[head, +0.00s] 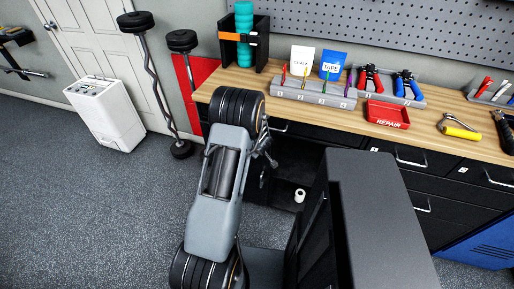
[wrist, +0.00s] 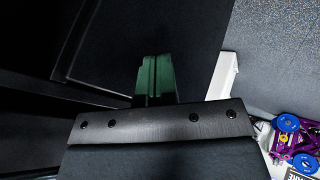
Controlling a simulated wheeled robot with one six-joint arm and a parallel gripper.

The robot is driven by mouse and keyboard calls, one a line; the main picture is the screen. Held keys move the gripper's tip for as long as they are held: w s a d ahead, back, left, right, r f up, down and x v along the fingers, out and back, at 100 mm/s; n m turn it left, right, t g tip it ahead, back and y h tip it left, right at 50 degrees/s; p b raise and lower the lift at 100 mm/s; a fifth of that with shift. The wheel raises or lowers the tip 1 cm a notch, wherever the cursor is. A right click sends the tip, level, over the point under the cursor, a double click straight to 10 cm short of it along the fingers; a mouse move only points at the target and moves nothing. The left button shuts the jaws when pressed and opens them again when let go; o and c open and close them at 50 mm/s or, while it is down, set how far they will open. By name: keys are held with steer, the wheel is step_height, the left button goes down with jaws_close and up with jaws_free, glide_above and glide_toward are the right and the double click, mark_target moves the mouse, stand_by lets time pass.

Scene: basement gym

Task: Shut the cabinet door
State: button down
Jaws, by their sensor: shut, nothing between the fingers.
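The black cabinet under the workbench is open, and its dark interior (head: 290,170) shows in the head view with a small white roll (head: 299,195) inside. The cabinet door (head: 311,232) appears as a dark panel standing out from the right side of the opening. It is partly hidden by a large dark block. In the wrist view, the green fingers of my gripper (wrist: 155,80) are shut and empty in front of a black panel. I cannot tell whether they touch it. My gripper is mostly hidden behind my arm in the head view.
The wooden workbench top (head: 440,142) carries a red tray (head: 388,114), pliers (head: 408,86) and a pen rack (head: 314,91). A dark block (head: 375,205) fills the near right. A white box (head: 104,113) stands on the left floor. Open floor (head: 70,210) lies left of my arm.

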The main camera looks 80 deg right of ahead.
steer(key=a+f+p+v, duration=0.1)
steer(key=a+v, duration=0.1)
steer(key=v, duration=1)
steer(key=shift+f, duration=0.25)
steer(key=shift+s+a, duration=0.15)
